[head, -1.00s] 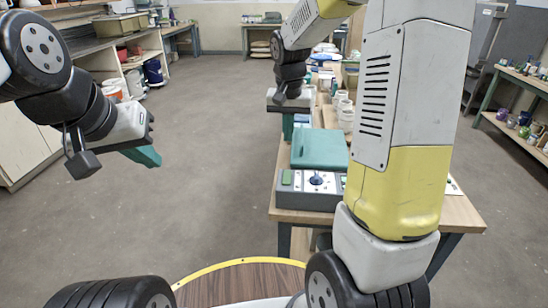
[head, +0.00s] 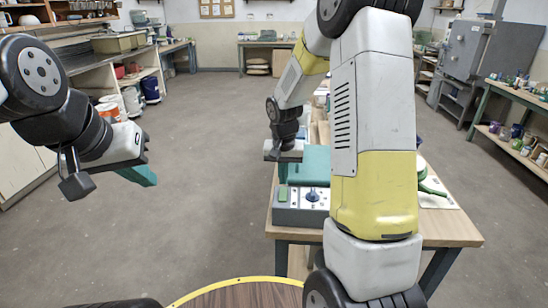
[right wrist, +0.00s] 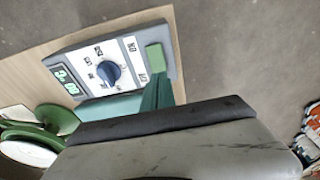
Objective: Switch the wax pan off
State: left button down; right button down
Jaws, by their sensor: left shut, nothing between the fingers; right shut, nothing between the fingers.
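The wax pan is a grey box (head: 290,216) with a teal lid (head: 318,160) on the wooden table. Its front panel carries a green switch (head: 283,194) and a blue knob (head: 312,196). The right wrist view shows the switch (right wrist: 155,57) beside ON/OFF lettering, the knob (right wrist: 108,73) and a lit display (right wrist: 68,82). My right gripper (head: 283,173) is shut and empty. Its teal fingers (right wrist: 157,92) are close to the switch; I cannot tell whether they touch. My left gripper (head: 140,174) is shut and empty over the floor at left.
My right arm hides much of the table (head: 440,225). Green round things (head: 430,182) stand right of the pan, also in the right wrist view (right wrist: 55,118). Shelves with buckets (head: 150,88) line the left wall. The floor between is clear.

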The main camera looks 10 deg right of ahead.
aim_at(284, 191)
jog(key=shift+w+d+f, duration=0.1)
jog(key=shift+w+f, duration=0.05)
jog(key=shift+f, duration=0.65)
jog(key=shift+w+f, duration=0.1)
jog(key=shift+f, duration=0.7)
jog(key=shift+w+f+g, duration=0.1)
jog(key=shift+f+g, duration=0.1)
jog(key=shift+g, duration=0.1)
jog(key=shift+s, duration=0.2)
jog(key=shift+s+a+r, duration=0.2)
jog(key=shift+s, duration=0.4)
